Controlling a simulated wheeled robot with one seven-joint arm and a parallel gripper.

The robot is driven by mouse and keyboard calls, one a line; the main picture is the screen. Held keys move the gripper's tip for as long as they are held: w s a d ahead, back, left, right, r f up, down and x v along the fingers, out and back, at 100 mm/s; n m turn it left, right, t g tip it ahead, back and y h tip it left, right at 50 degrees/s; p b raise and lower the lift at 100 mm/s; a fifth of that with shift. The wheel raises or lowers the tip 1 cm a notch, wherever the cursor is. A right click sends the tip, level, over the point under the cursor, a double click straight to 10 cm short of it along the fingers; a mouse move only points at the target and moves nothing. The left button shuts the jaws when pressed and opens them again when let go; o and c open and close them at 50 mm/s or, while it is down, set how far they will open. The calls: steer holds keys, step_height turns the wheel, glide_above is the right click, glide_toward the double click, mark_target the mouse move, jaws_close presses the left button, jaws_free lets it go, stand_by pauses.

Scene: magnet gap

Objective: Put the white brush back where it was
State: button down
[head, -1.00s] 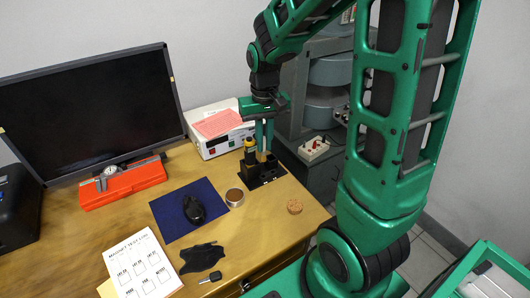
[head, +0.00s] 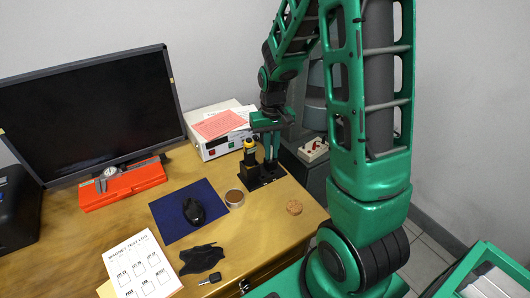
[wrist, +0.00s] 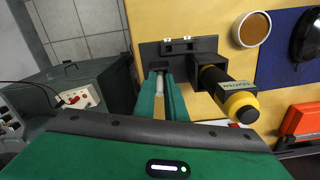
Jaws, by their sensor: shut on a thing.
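My gripper (head: 271,150) points down over the right part of the black holder (head: 268,183) at the table's right edge. In the wrist view, my gripper (wrist: 162,85) is shut on a narrow white piece, the white brush (wrist: 160,82). Only a small part of the brush shows between the fingers; its lower end is hidden. The fingertips are at the slot end of the holder (wrist: 205,46). I cannot tell whether the brush is in a slot or just above it.
A yellow-and-black tool (head: 249,150) stands upright in the holder, close beside my fingers. A white instrument box (head: 215,140) stands behind. A box with red knobs (head: 314,150) is to the right.

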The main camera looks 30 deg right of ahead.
steer(key=c, duration=1.8)
jaws_free()
steer(key=shift+f, duration=0.1)
